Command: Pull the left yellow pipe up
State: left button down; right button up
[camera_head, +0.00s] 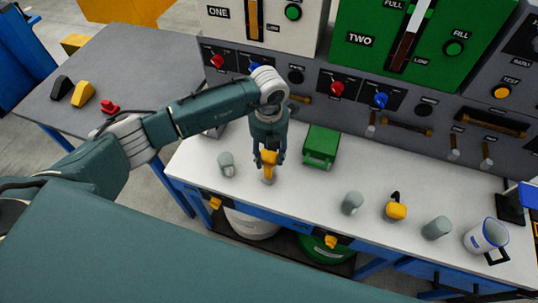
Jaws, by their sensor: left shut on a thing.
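The left yellow pipe (268,168) stands on the white worktop (310,185), left of centre. My left gripper (269,157) reaches down to it from above, with a finger on either side of its upper part, and is shut on it. The gripper hides part of the pipe's top. A second yellow pipe (396,211) with a black curved part on top stands farther right on the worktop, apart from my gripper. My right gripper is not in view.
Grey cups (226,164) stand on the worktop, one close left of the held pipe. A green box (320,147) is close on its right. A white mug (486,236) stands at the far right. The control panel (400,115) rises behind.

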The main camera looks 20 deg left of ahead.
pick_arm(q)
jog(key=c, duration=1.2)
grip_release()
jog(key=shift+w+a+r, duration=0.1)
jog(key=shift+w+r, duration=0.1)
jog(key=shift+r, duration=0.1)
jog(key=o, duration=0.3)
jog(key=shift+s, duration=0.2)
jog(key=shift+f, duration=0.1)
jog(key=shift+w+r, duration=0.1)
jog(key=shift+r, duration=0.4)
notch_tip(320, 180, up, 11)
jog(key=shift+r, duration=0.1)
